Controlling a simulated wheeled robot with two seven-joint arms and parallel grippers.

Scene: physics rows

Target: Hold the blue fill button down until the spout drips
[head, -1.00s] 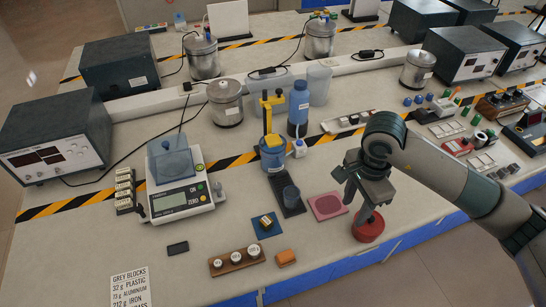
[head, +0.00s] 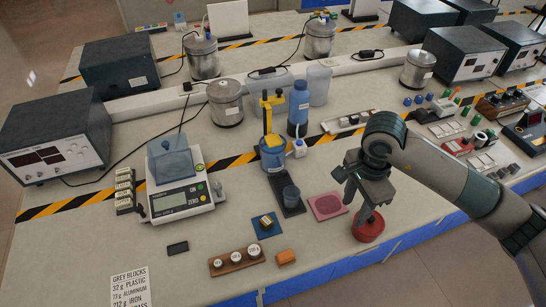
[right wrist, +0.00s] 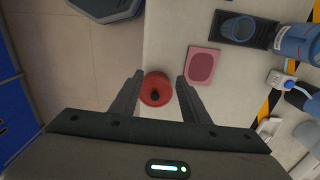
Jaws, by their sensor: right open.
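A small white unit with a blue button (head: 299,148) stands beside the blue bottle (head: 298,105) in the middle of the bench. The button also shows at the right of the right wrist view (right wrist: 288,84). A blue cup (head: 291,195) sits on a dark tray (head: 278,184) in front of a blue container (head: 272,158) with a yellow stand. I cannot make out any drip. My right gripper (head: 358,207) is open, apart from the button, over the front of the bench. Its fingers lie either side of a round red object (right wrist: 157,90) with a dark centre. My left gripper is out of view.
A pink mat (head: 327,205) lies between the tray and my right gripper. The bench's front edge is close to the red object.

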